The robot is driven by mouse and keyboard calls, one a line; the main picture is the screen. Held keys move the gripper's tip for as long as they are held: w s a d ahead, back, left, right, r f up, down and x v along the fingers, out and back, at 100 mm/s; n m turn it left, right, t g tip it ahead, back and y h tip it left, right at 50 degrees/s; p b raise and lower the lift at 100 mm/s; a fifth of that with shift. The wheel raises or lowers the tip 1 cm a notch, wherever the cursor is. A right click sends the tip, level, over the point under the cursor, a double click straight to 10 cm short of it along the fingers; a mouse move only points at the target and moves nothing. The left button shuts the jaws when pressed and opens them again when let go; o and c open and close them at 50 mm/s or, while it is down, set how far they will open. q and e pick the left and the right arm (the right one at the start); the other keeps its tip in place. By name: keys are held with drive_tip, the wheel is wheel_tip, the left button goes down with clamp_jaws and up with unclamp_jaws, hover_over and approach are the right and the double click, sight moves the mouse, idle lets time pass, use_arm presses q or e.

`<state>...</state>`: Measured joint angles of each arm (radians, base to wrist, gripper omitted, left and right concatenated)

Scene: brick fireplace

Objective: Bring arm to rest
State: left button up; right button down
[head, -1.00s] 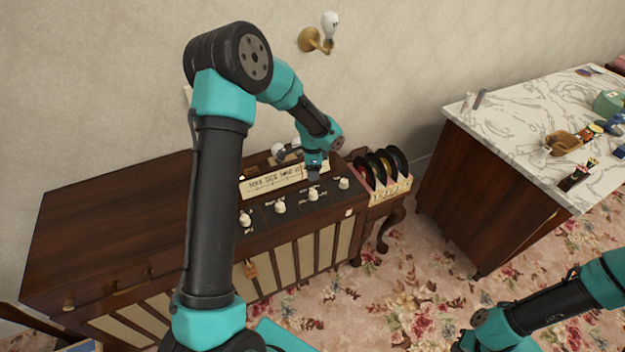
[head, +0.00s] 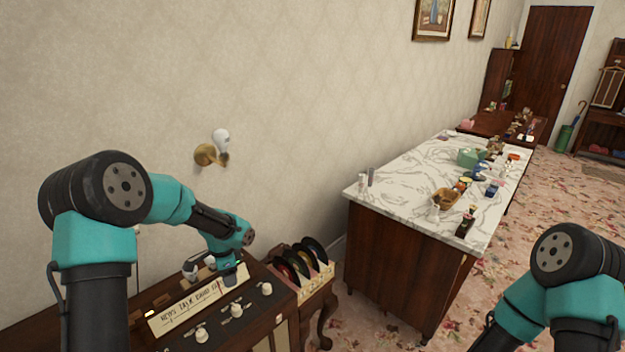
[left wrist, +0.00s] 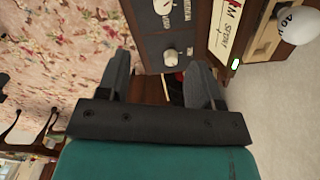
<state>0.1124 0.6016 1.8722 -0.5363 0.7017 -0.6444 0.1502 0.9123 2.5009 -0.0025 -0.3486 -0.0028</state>
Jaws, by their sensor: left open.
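My left arm comes in from the left in the head view and reaches over a wooden radio cabinet (head: 258,312) with white knobs and a lettered dial strip (head: 188,304). My left gripper (head: 230,277) is just above the knob panel. In the left wrist view its two dark fingers (left wrist: 160,85) are apart with nothing held between them. A white knob (left wrist: 171,58) shows beyond the fingertips. My right arm shows at the lower right of the head view; its gripper is out of frame.
A rack of records (head: 300,265) stands right of the cabinet. A marble-topped counter (head: 385,184) with small items stands farther right. A wall lamp (head: 212,150) is above the cabinet. Flowered carpet (head: 370,335) lies between.

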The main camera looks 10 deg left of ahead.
use_arm(q)
drive_tip(key=s+d+f+n+h, duration=0.1)
drive_tip(key=s+d+f+n, duration=0.5)
drive_tip(key=s+f, duration=0.4)
drive_tip(key=s+d+f+n+h, duration=0.2)
drive_tip(key=s+d+f+n, duration=0.4)
drive_tip(key=s, duration=0.8)
wheel_tip(320, 180, down, 5)
drive_tip(key=shift+s+d+r+n+t+h, duration=0.2)
drive_tip(key=shift+s+d+n+t+h, duration=0.15)
drive_tip(key=shift+d, duration=0.8)
drive_tip(key=shift+w, duration=0.15)
